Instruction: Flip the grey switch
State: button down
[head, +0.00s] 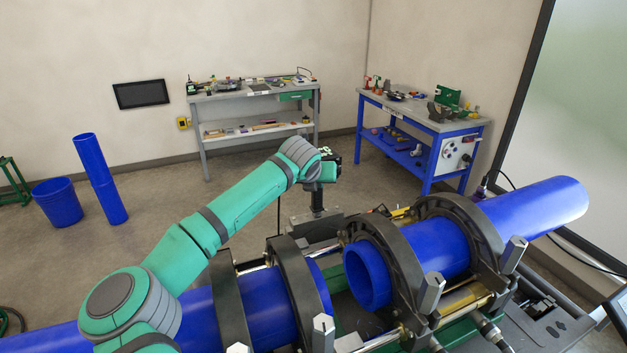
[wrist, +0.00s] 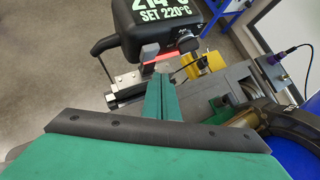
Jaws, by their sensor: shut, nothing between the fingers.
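The black heater control box (wrist: 158,24) fills the top of the wrist view, with a lit readout ending in "SET 220°C". A small grey part (wrist: 187,41), which looks like the switch, sits on its lower right face; its position is too small to tell. A red strip (wrist: 165,55) shows along the box's lower edge. My gripper (wrist: 159,76) is shut and empty, with its green fingers just below the box; I cannot tell whether they touch it. In the head view the box (head: 331,154) is mostly hidden behind my gripper (head: 328,172).
Blue pipes (head: 525,212) lie clamped in black rings (head: 455,225) close on the right. A black handle (wrist: 108,44) curves left of the box. A yellow part (wrist: 208,63) is at its right.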

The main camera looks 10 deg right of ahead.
jog(key=shift+s+d+r, duration=0.1)
jog(key=shift+s+d, duration=0.05)
jog(key=shift+s, duration=0.55)
jog(key=shift+s+d+r, duration=0.1)
jog(key=shift+s+r, duration=0.05)
jog(key=shift+s, duration=0.6)
jog(key=shift+s+d+r, duration=0.1)
jog(key=shift+s+d, duration=0.05)
jog(key=shift+s, duration=0.55)
